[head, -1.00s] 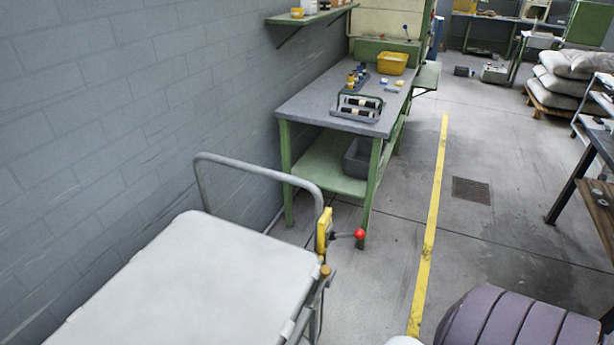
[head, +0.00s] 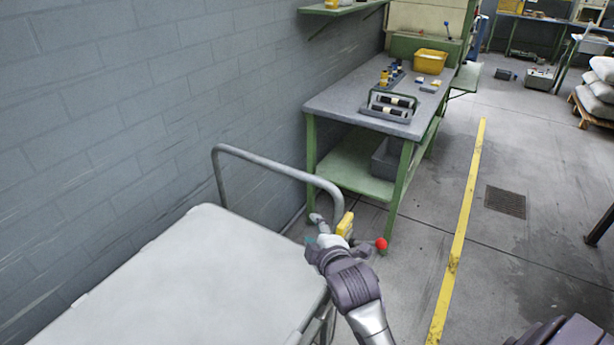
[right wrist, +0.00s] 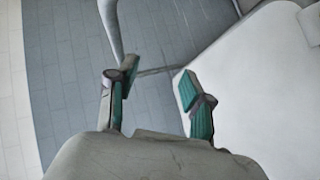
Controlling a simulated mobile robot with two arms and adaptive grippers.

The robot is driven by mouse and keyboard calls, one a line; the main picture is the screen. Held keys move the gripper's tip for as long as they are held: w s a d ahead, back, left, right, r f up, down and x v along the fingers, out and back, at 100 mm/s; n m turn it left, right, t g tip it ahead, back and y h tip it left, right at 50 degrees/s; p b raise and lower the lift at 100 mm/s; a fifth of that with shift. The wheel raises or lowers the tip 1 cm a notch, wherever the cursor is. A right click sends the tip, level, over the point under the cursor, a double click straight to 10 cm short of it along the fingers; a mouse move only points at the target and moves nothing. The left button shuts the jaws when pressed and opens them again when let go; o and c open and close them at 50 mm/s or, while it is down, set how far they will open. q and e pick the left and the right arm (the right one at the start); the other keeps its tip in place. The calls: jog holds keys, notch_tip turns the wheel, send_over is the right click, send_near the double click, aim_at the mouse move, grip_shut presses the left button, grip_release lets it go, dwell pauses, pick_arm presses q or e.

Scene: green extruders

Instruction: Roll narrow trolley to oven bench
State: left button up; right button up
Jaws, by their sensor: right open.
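The trolley (head: 200,285) has a flat pale top and a grey tubular handle (head: 278,165) at its far end. A yellow box (head: 345,224) and a lever with a red knob (head: 381,243) are by the handle's right leg. My right gripper (head: 313,230) is open by that leg, over the top's far right corner. In the right wrist view its teal-padded fingers (right wrist: 158,80) are apart and empty, with the handle tube (right wrist: 110,28) beyond and the pale top to the right. My left gripper is out of view.
A green-framed bench (head: 350,104) with a grey top stands just beyond the trolley, along the block wall (head: 130,110). It holds small racks and a yellow bin (head: 430,62). A yellow floor line (head: 465,215) runs right of it, with clear floor and a drain grate (head: 505,201) beyond.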

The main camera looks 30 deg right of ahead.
jog(key=n+t+h, duration=0.1)
jog(key=n+t, duration=0.1)
send_near(305, 180)
jog(key=s, duration=0.1)
jog(key=p+x, duration=0.1)
jog(key=x, duration=1.2)
jog(key=shift+a, duration=0.15)
grip_shut()
